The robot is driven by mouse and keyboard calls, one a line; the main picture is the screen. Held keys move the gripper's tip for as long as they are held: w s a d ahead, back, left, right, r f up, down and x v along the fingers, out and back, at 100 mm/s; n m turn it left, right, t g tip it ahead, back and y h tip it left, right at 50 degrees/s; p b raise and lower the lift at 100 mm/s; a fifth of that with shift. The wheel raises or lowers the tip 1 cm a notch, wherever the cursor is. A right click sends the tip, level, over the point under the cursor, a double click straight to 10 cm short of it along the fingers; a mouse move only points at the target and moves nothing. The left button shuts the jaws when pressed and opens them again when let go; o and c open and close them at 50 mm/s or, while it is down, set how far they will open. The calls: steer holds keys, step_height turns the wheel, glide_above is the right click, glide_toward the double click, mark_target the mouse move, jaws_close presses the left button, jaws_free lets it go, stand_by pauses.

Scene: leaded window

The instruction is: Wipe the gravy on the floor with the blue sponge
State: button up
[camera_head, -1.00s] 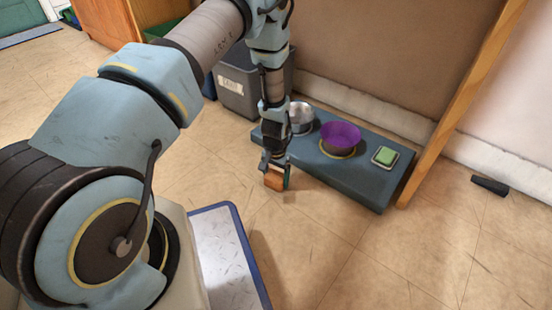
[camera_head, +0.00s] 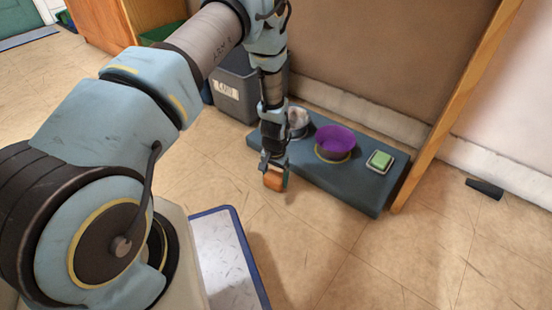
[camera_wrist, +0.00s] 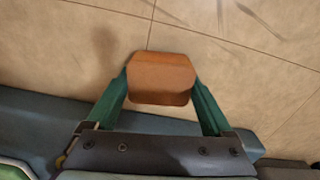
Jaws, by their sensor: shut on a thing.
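My gripper (camera_head: 274,174) points down over the floor, in front of the blue-grey platform. Its green fingers (camera_wrist: 160,85) are shut on an orange-brown block (camera_wrist: 161,78), which also shows in the head view (camera_head: 275,181). The block looks sponge-like, but its visible face is not blue. I see no clearly blue sponge. The block appears to be above the floor; its underside is hidden. The wrist view shows a faint dark patch (camera_wrist: 104,46) and thin dark streaks (camera_wrist: 262,22) on the tiles. I cannot tell whether either is gravy or only shadow and marking.
The low platform (camera_head: 350,194) holds a metal bowl, a purple bowl (camera_head: 335,138) and a green block in a square dish (camera_head: 380,160). A grey labelled bin (camera_head: 236,88) stands behind left. A wooden post (camera_head: 455,105) rises at right. Open tile lies in front.

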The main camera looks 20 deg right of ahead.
steer(key=shift+a+r, duration=0.15)
steer(key=shift+r, duration=0.8)
steer(key=shift+r+p, duration=2.4)
steer(key=shift+r, duration=0.35)
